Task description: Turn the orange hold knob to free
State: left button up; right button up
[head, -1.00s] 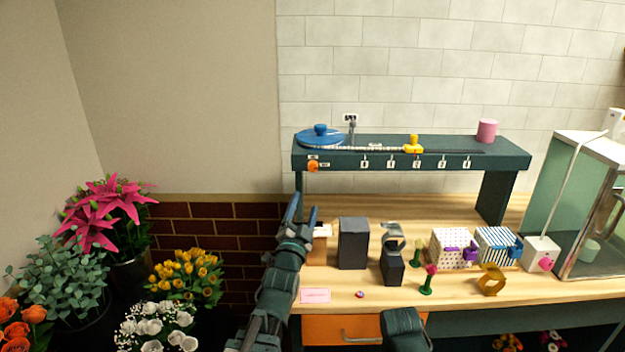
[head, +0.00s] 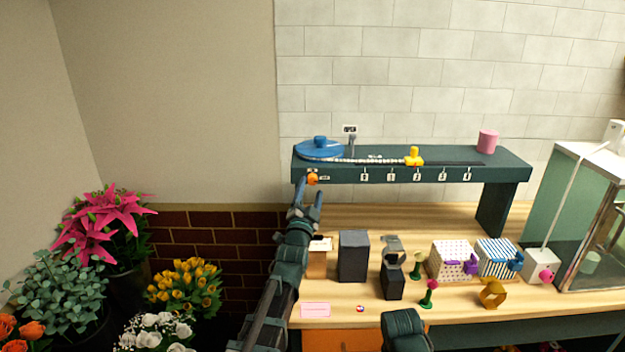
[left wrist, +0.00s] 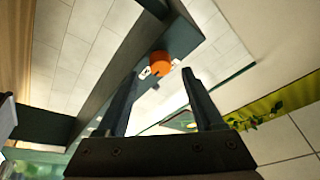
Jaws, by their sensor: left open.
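The orange hold knob (head: 312,179) is on the front face of the dark raised shelf (head: 400,174), near its left end, with small white labels beside it. My left gripper (head: 310,188) is open and empty just in front of and below the knob, one fingertip overlapping the knob's left side in the head view. In the left wrist view the knob (left wrist: 160,62) shows between the two spread fingers (left wrist: 158,75), a little beyond their tips, with no visible contact. The label text is too small to read.
On the shelf are a blue disc (head: 320,150), a yellow piece (head: 414,157) on a track and a pink cylinder (head: 488,142). Below stand a dark box (head: 353,257), patterned boxes (head: 449,260) and a pink card (head: 315,310). Potted flowers (head: 100,220) are at left.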

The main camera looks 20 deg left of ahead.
aim_at(313, 179)
pick_arm(q)
jog(key=shift+x, duration=1.45)
jog(key=shift+c, duration=0.3)
grip_shut()
